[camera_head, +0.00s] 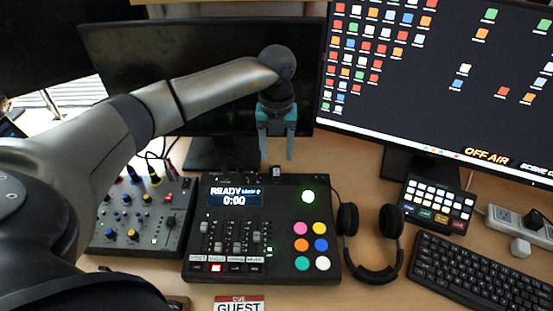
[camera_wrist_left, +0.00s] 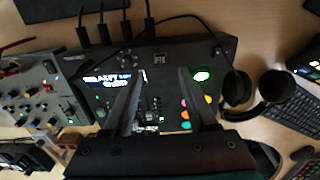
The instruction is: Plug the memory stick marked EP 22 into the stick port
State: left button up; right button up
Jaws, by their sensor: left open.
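A small dark stick-like piece with a pale mark (camera_head: 276,172) stands at the back edge of the black console (camera_head: 318,262). It also shows in the left wrist view (camera_wrist_left: 160,59), on the console's top near the back. The mark is too small to read, and I cannot tell whether the piece is seated in a port. My left gripper (camera_head: 276,154) is open and empty, fingers pointing down, just above and behind this piece. In the left wrist view the piece appears between and beyond the fingertips (camera_wrist_left: 159,75). My right gripper is not in view.
A knobbed mixer (camera_head: 138,219) stands left of the console, with cables behind. Headphones (camera_head: 373,272), a keyboard (camera_head: 470,275) and a button pad (camera_head: 437,205) lie to the right. Monitors (camera_head: 430,85) stand behind. A GUEST card (camera_head: 240,303) lies in front.

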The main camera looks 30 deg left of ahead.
pick_arm(q)
notch_tip(320, 180, up, 10)
jog(key=p, duration=0.1)
jog(key=shift+r, duration=0.2)
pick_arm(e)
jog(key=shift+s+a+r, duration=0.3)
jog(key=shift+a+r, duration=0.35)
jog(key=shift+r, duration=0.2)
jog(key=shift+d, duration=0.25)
pick_arm(q)
jog(key=shift+s, duration=0.1)
